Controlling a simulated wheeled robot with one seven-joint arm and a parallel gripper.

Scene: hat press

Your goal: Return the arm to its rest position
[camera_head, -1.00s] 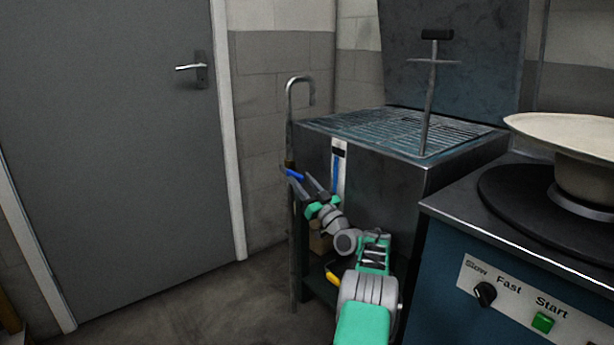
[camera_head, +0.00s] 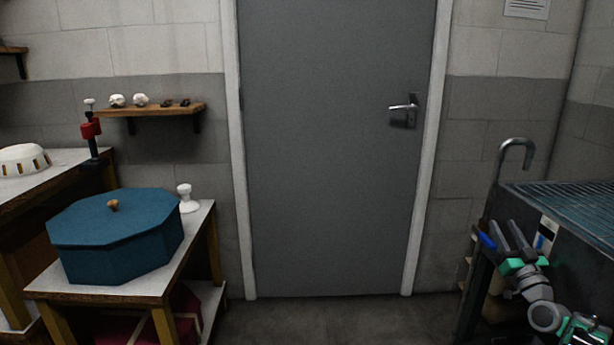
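My gripper (camera_head: 506,226) is at the lower right in the head view, at the end of my grey and green arm. Its two dark fingers point up and to the left and stand apart with a gap between them. I see nothing held between them. The fingers are close to a blue lever (camera_head: 487,240) by the upright metal pipe (camera_head: 515,143). I cannot tell whether they touch it. The rest of my arm runs out of the picture at the lower right.
A metal cabinet with a grated top (camera_head: 575,197) stands behind my arm at right. A closed grey door (camera_head: 330,140) is in the middle. At left, a blue octagonal box (camera_head: 115,235) sits on a table (camera_head: 205,235). The floor before the door is clear.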

